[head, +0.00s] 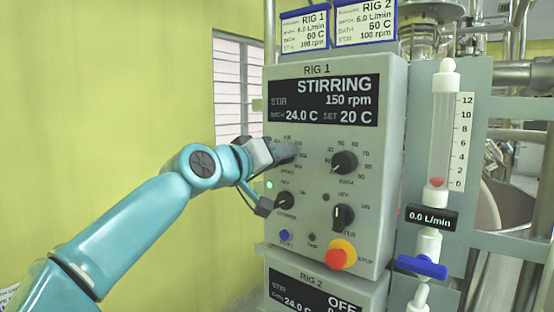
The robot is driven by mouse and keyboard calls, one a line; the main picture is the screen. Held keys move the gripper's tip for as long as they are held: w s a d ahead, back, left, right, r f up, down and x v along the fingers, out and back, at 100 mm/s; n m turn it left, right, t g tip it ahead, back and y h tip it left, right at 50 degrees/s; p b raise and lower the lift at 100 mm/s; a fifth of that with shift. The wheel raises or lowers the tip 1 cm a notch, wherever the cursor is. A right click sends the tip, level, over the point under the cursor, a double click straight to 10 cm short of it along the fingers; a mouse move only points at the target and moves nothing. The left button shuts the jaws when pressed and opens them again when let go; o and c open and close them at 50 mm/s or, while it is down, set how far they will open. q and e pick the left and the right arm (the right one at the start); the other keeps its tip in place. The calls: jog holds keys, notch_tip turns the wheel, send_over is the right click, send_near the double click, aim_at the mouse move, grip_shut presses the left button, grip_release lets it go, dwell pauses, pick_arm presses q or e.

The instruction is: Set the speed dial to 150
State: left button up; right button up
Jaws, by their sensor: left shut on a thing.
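The RIG 1 control panel (315,209) faces me, a grey box with a black display (323,101) reading STIRRING, 150 rpm, 24.0 C and SET 20 C. My left gripper (290,152) is at the panel's upper left knob position, shut on the speed dial. The gripper hides the dial and its pointer, though parts of the printed scale show around it. Beside it on the right is another black dial (344,162) with its own scale. My right gripper is not in view.
Below are a lower left knob (284,201), a black rotary switch (343,217), a blue button (286,236) and a red-and-yellow stop button (340,254). A flowmeter (442,140) with a blue valve handle (421,267) stands right. The RIG 2 panel (318,285) is underneath.

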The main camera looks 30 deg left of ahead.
pick_arm(q)
jog(key=shift+f, duration=0.25)
jog(key=o, duration=1)
jog(key=shift+o, duration=0.2)
jog(key=shift+r, duration=0.15)
jog(key=s+b, duration=0.4)
jog(key=s, duration=1.2)
jog(key=shift+s+a+r, duration=0.2)
jog(key=shift+a+r, duration=0.1)
jog(key=shift+a, duration=0.05)
